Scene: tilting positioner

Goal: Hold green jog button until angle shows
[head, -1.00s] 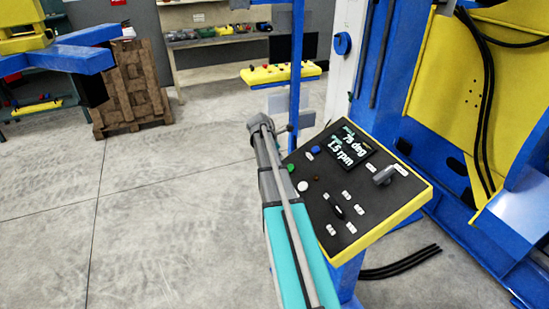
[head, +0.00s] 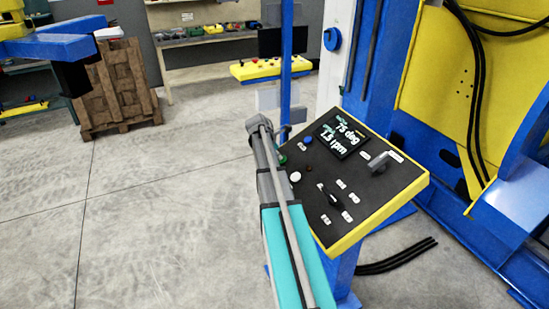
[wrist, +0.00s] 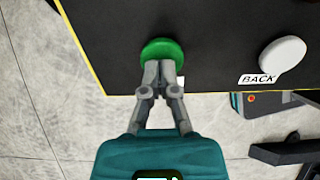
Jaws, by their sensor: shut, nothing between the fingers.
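The green jog button (wrist: 162,50) is a round cap near the edge of the black control panel (wrist: 215,25) in the wrist view. My gripper (wrist: 163,76) is shut and empty, its fingertips at the button's near edge and seeming to touch it; how far the button is pressed cannot be told. In the head view the green button (head: 282,159) is partly covered by my arm, and my fingertips are hidden. The panel's display (head: 343,136) appears to read 75 deg and 1.5 rpm.
A white button (wrist: 283,54) marked BACK sits beside the green one. The panel also has a blue button (head: 308,140), a black knob (head: 335,200) and a grey handle (head: 378,167). Blue and yellow machinery (head: 430,90) stands right. Floor at left is open.

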